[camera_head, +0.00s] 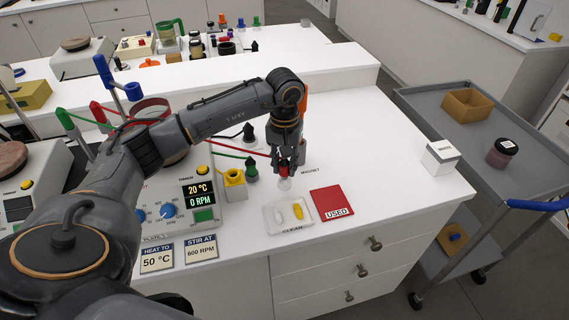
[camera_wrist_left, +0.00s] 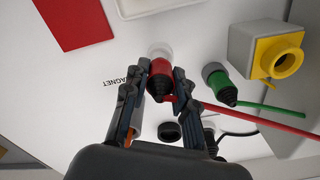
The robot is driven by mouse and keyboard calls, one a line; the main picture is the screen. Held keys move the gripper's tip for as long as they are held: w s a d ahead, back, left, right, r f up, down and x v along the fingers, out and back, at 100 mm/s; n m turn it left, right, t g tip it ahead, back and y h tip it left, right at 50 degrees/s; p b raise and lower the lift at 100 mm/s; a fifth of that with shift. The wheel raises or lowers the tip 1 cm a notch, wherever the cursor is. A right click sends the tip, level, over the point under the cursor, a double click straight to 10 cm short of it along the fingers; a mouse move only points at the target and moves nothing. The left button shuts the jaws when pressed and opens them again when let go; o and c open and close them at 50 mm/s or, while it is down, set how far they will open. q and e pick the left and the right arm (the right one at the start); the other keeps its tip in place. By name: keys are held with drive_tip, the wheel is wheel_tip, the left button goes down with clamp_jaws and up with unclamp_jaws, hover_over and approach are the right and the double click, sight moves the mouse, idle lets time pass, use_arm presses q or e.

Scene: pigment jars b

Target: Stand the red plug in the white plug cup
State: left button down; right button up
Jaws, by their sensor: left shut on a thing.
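My left gripper (camera_head: 284,166) is shut on the red plug (camera_head: 283,171) and points down at the white bench. In the left wrist view the red plug (camera_wrist_left: 160,73) sits between the fingers (camera_wrist_left: 159,82), with its red cable running off to the right. My right gripper is not in view.
A green plug (camera_head: 251,168) and a black plug (camera_head: 248,133) stand nearby. An empty black cup (camera_wrist_left: 170,131) and a yellow-fronted block (camera_wrist_left: 265,50) are close. The clean tray (camera_head: 271,228) and red used mat (camera_head: 327,199) lie in front.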

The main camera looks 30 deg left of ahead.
use_arm(q)
drive_tip(key=shift+f+b, duration=1)
drive_tip(key=shift+f, duration=0.25)
drive_tip(key=c, duration=1)
unclamp_jaws()
drive_tip(key=shift+r, duration=0.1)
wheel_tip(320, 180, up, 12)
drive_tip(key=shift+f, duration=0.1)
